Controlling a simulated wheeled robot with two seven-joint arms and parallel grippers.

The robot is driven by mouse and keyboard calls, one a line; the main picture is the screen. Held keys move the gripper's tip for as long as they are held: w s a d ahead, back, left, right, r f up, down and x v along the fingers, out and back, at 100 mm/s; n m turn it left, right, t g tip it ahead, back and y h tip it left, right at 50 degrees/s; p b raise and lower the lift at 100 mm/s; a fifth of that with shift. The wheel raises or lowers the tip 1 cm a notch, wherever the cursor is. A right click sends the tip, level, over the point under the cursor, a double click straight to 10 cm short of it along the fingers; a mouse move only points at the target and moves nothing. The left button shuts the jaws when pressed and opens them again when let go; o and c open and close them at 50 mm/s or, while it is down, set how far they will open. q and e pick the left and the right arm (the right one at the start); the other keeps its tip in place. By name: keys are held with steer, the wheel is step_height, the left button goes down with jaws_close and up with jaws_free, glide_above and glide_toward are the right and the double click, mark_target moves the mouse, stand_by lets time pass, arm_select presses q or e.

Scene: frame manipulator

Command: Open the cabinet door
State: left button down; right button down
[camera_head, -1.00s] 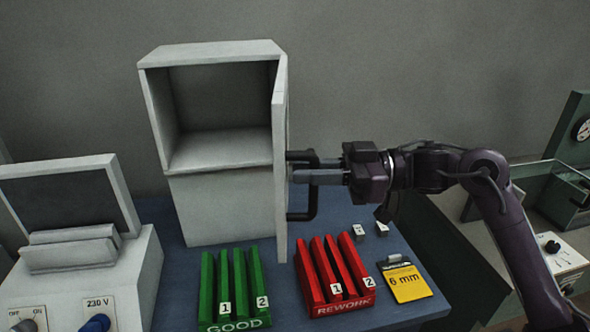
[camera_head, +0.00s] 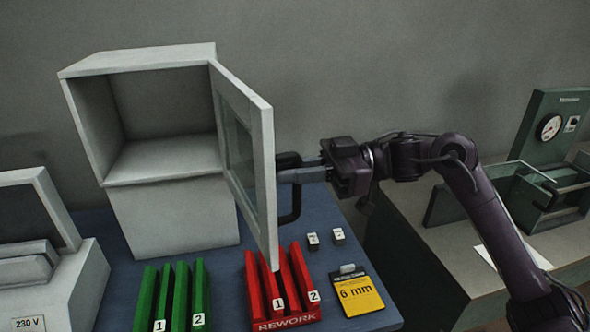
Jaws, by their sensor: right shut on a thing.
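The white cabinet (camera_head: 172,212) stands on the blue table, and its upper compartment is open and looks empty. Its door (camera_head: 262,150), a white frame with a glass pane, is hinged at the compartment's right side and swung out toward me. The black handle (camera_head: 291,206) is on the door's outer face. My right gripper (camera_head: 290,176) comes in from the right and is shut on the handle, with its fingers partly hidden at the handle bar. My left gripper is not in view.
A green GOOD rack (camera_head: 174,296) and a red REWORK rack (camera_head: 285,321) stand in front, the door's lower corner over the red one. A yellow 6 mm card (camera_head: 361,296) and two small white blocks (camera_head: 338,235) lie to the right. A white device (camera_head: 62,284) is at left.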

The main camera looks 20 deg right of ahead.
steer(key=shift+f, duration=0.1)
steer(key=c, duration=1.5)
jaws_free()
steer(key=shift+s, duration=0.15)
steer(key=shift+d, duration=0.15)
steer(key=d+b, duration=0.1)
steer(key=d, duration=0.1)
steer(key=s+d+b, duration=0.1)
steer(key=d, duration=0.2)
steer(key=d+b, duration=0.1)
steer(key=d, duration=0.1)
steer(key=shift+s+d+b, duration=0.15)
steer(key=shift+d+b, duration=0.05)
steer(key=shift+b, duration=0.15)
